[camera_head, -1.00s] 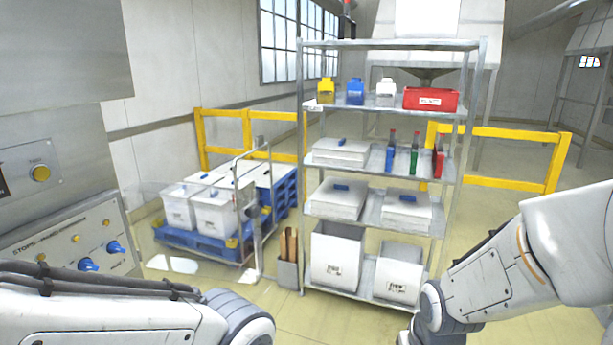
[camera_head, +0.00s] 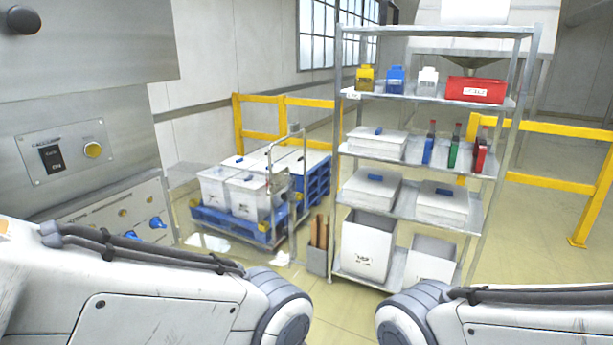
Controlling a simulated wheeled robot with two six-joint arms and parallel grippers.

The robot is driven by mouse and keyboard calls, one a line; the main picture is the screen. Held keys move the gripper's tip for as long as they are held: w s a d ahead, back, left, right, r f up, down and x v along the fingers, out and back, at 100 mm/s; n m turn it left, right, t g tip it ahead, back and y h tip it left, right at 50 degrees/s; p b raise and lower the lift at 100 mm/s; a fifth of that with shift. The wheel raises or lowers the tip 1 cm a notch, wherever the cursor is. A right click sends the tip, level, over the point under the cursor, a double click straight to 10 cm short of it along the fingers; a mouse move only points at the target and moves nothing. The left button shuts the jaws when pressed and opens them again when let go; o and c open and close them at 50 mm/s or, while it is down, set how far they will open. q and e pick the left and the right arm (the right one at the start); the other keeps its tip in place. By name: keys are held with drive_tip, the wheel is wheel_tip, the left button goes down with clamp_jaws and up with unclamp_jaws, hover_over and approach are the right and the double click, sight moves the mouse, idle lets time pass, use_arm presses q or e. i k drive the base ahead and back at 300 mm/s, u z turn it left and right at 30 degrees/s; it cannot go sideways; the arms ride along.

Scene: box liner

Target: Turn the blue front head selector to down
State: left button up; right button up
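A grey control panel (camera_head: 101,219) at the lower left of the head view carries two blue selector knobs. One blue knob (camera_head: 157,222) is on the right of the panel. The other blue knob (camera_head: 131,235) is just left of it and partly hidden behind my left arm. I cannot read which is the front head selector or which way either knob points. My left arm covers the lower left and my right arm the lower right; neither gripper shows.
Above is a plate with a black switch (camera_head: 52,158) and a yellow button (camera_head: 92,150). A blue pallet cart with white bins (camera_head: 247,196) stands right of the panel. A metal shelf rack (camera_head: 345,110) stands at centre right. Yellow rails (camera_head: 560,183) stand behind.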

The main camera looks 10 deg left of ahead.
sight(132, 235)
drive_tip(key=z, duration=0.65)
drive_tip(key=i, duration=3.5)
drive_tip(key=u, duration=3.95)
